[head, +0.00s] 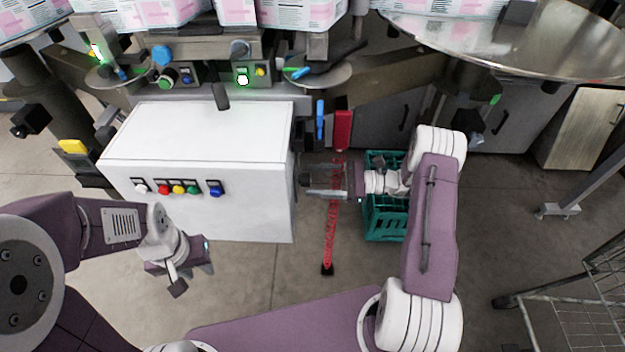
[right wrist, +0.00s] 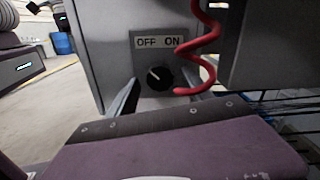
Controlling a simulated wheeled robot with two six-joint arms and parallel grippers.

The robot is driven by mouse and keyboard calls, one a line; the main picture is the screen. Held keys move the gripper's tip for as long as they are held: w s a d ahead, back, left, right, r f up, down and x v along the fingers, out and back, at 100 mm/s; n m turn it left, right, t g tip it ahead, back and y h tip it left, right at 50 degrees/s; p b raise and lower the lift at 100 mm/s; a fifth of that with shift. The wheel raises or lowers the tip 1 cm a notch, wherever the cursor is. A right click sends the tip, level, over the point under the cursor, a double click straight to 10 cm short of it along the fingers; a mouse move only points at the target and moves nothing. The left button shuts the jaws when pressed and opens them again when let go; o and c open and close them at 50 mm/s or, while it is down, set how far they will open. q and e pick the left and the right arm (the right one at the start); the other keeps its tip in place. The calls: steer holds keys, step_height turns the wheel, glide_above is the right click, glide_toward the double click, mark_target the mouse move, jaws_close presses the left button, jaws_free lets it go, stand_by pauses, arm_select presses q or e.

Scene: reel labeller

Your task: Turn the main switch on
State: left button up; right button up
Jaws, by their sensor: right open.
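The main switch is a black rotary knob (right wrist: 158,79) on a grey plate marked OFF and ON, in the right wrist view. Its white mark leans to the upper left, toward OFF. My right gripper (right wrist: 160,90) is open, one finger on either side of the knob; I cannot tell whether they touch it. In the head view my right gripper (head: 316,187) is at the right side of the white cabinet (head: 205,130), where the switch is hidden. My left gripper (head: 192,281) looks open and empty, low in front of the cabinet.
A red coiled cable (right wrist: 208,35) hangs close by the knob's right side. A teal crate (head: 383,229) stands on the floor below my right arm. Coloured buttons (head: 178,188) line the cabinet front. A wire cart (head: 570,315) is at the lower right.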

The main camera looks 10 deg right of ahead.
steer(key=shift+w+a, duration=0.2)
steer(key=shift+a, duration=0.4)
jaws_close()
steer(key=m+p, duration=0.6)
steer(key=m, duration=1.1)
steer(key=shift+m, duration=0.4)
stand_by(0.3)
